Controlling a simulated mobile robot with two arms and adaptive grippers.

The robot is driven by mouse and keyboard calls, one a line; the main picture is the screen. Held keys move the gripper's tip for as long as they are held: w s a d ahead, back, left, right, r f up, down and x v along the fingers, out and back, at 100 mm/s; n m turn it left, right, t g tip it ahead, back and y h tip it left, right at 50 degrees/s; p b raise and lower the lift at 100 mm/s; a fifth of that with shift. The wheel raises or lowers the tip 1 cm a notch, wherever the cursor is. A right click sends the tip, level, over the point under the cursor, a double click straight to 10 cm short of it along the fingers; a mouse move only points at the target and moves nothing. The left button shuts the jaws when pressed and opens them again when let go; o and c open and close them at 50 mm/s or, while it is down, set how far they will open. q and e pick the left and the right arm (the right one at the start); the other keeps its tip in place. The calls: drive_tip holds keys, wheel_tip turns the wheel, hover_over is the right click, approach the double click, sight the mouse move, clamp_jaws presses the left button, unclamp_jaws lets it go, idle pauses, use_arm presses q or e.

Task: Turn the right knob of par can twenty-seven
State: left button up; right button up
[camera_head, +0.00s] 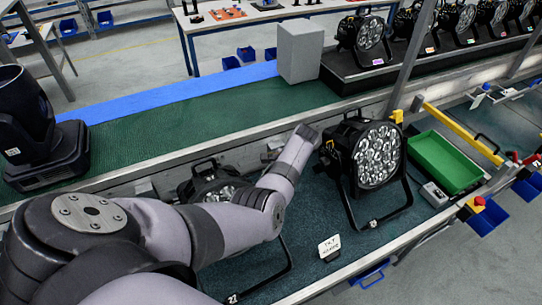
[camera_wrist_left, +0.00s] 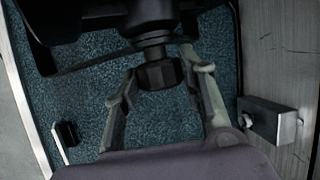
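A black par can (camera_head: 375,155) with a round face of several lamps stands upright on its bracket on the lower dark teal bench. Its number tag is too small to read surely. My left arm reaches to its left rear side, and the fingers are hidden there in the head view. In the left wrist view, my left gripper (camera_wrist_left: 161,76) is open, with its two fingers on either side of a black knob (camera_wrist_left: 158,75) on a short shaft. Small gaps seem to show beside the knob. My right gripper is in neither view.
Another par can (camera_head: 212,184) stands left of it, partly behind my arm. A green bin (camera_head: 444,161) and a small grey box (camera_head: 434,194) lie to the right. A white card (camera_head: 329,246) stands in front. A metal rail (camera_head: 210,150) runs behind.

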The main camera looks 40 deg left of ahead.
use_arm(q)
drive_tip(key=c, duration=0.6)
drive_tip(key=shift+s+d+y, duration=0.1)
drive_tip(key=shift+d+y, duration=0.05)
drive_tip(key=shift+y, duration=0.45)
drive_tip(key=shift+d+f+n+t+y, duration=0.15)
drive_tip(key=shift+n+t+y, duration=0.25)
drive_tip(key=shift+y, duration=0.5)
drive_tip(key=shift+d+f+t+y+b, duration=0.1)
drive_tip(key=shift+t+y+b, duration=0.45)
drive_tip(key=shift+y, duration=0.65)
drive_tip(key=shift+s+n+y, duration=0.1)
drive_tip(key=shift+n+y, duration=0.2)
drive_tip(key=shift+y, duration=0.1)
